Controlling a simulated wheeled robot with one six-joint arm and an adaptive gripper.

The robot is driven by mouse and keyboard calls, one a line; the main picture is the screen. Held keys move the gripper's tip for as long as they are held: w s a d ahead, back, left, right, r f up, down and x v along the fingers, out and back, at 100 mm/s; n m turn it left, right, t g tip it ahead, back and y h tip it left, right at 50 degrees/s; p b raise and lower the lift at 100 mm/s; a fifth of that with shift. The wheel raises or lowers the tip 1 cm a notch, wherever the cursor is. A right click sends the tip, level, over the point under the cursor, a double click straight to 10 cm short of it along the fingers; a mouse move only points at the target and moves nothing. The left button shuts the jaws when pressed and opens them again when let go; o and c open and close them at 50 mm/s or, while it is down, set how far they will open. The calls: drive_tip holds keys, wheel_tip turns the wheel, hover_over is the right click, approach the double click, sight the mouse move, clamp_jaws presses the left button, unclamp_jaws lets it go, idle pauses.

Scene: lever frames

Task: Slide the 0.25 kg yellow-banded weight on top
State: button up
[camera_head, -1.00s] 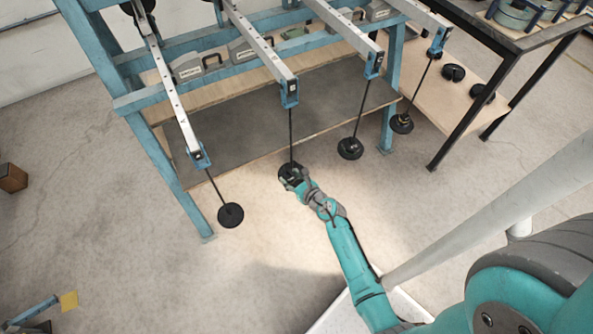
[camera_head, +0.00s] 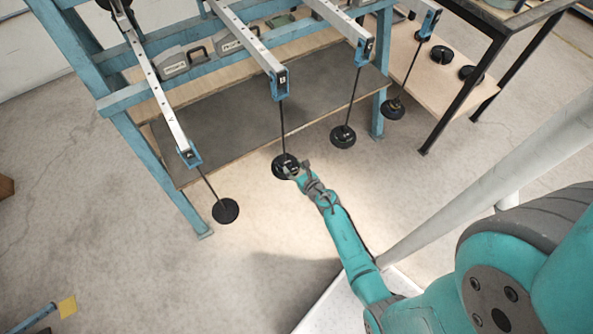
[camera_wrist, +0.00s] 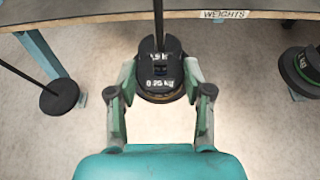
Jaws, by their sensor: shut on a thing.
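In the wrist view my gripper (camera_wrist: 158,84) is shut on a dark round weight (camera_wrist: 157,83) marked 0.25, with a finger on each side. A thin tan-yellow edge shows along its near rim. The weight is at the foot of a hanging rod (camera_wrist: 159,22), over or against another dark disc lettered in white; I cannot tell whether the rod is fully in its slot. In the head view my gripper (camera_head: 301,174) is at the near right side of the dark weights (camera_head: 284,165) under the second lever from the left (camera_head: 243,35).
Other hangers with dark weights stand at left (camera_head: 225,211) and right (camera_head: 343,136), (camera_head: 393,109). Loose weights lie on the wooden shelf (camera_head: 421,85) at right. The blue frame (camera_head: 165,165) and a dark board (camera_head: 240,128) are behind.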

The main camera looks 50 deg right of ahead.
sight(285, 157)
drive_tip(key=shift+w+d, duration=0.25)
drive_tip(key=shift+w, duration=0.65)
drive_tip(key=shift+w+d, duration=0.3)
drive_tip(key=shift+w, duration=0.65)
drive_tip(key=shift+w+d, duration=0.25)
drive_tip(key=shift+w, duration=0.7)
idle(0.5)
drive_tip(key=shift+f, duration=0.4)
idle(0.6)
drive_tip(key=o, duration=1.2)
drive_tip(key=shift+o, duration=0.2)
drive_tip(key=shift+s, duration=0.15)
drive_tip(key=shift+v, duration=3.4)
drive_tip(key=shift+a, duration=0.15)
